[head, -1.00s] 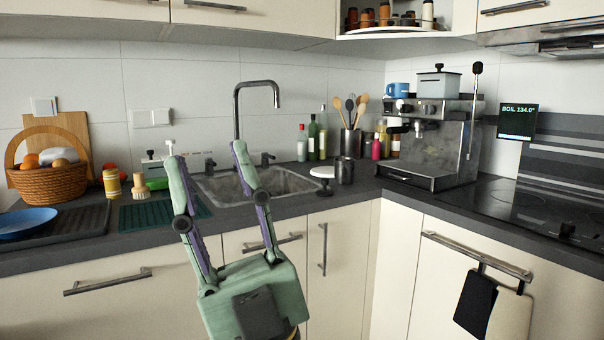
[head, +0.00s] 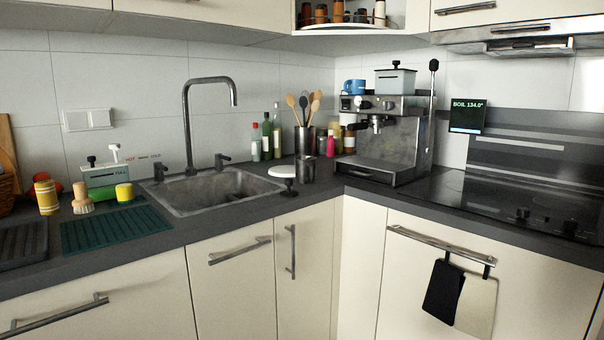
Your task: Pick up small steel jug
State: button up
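A small steel jug (head: 305,169) stands upright on the dark countertop (head: 333,192), right of the sink and near the counter's front edge. It is just in front of the taller steel pot of wooden spoons (head: 304,142) and overlaps its lower part in the picture. I cannot make out a handle on the jug. My gripper is not in view, so its state does not show.
A white disc on a dark stand (head: 283,171) is close to the jug's left. The sink (head: 215,190) with a tall tap (head: 186,110) lies farther left. Bottles (head: 267,137) stand behind. The espresso machine (head: 385,145) and dark hob (head: 520,200) are to the right.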

aim_at(305, 165)
jog(key=i+j+u, duration=0.2)
jog(key=i, duration=0.4)
jog(key=i+j+u, duration=0.2)
jog(key=i, duration=0.45)
jog(key=i+j, duration=0.1)
jog(key=i, duration=0.55)
